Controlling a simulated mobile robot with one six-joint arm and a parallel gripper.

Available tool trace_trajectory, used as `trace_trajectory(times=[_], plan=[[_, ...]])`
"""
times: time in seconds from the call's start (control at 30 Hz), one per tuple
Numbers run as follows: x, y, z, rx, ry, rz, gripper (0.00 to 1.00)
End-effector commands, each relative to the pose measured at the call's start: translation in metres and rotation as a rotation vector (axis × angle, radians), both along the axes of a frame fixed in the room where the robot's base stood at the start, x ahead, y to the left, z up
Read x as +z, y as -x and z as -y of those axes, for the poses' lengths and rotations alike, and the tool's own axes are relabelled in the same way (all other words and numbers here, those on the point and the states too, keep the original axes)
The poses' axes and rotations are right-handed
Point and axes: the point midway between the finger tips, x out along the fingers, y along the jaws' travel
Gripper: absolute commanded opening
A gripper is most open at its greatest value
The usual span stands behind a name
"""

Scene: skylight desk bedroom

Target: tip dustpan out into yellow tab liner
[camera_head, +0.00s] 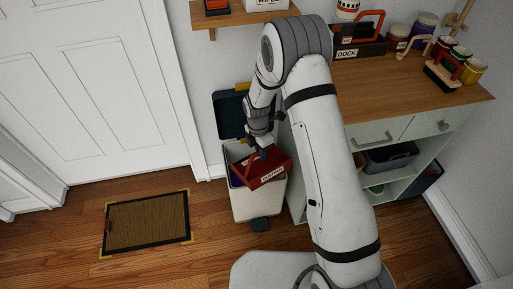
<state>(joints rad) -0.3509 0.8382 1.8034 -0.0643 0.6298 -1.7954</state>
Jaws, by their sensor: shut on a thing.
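My gripper (262,150) is shut on the red dustpan (278,166), which has a pale label on its side. The dustpan is tilted and held over the mouth of a white bin (258,205). The bin stands on the floor with its dark blue lid (229,118) up at the back. A dark liner edge (235,181) shows at the left of the mouth; I cannot make out a yellow tab on it. The dustpan and my gripper hide most of the bin's inside, and I cannot see the dustpan's contents.
A wooden-topped cabinet (400,92) stands right of the bin, with a box marked DOCK (359,48) and several jars on top. A wall shelf (238,18) is above the bin. A brown mat (147,222) lies by the white door (92,70). Floor in front is clear.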

Motion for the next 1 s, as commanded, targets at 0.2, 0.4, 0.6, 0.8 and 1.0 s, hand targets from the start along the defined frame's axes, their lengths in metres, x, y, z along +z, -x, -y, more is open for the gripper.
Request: trace_trajectory(times=[0.2, 0.4, 0.6, 0.8, 1.0], plan=[[-0.014, 0.021, 0.015, -0.003, -0.096, 0.136, 0.00], [-0.018, 0.028, 0.021, -0.001, -0.143, 0.198, 0.00], [-0.020, 0.034, 0.025, 0.000, -0.177, 0.246, 0.00], [-0.020, 0.040, 0.029, -0.001, -0.202, 0.279, 0.00], [-0.019, 0.043, 0.030, 0.002, -0.214, 0.297, 0.00]])
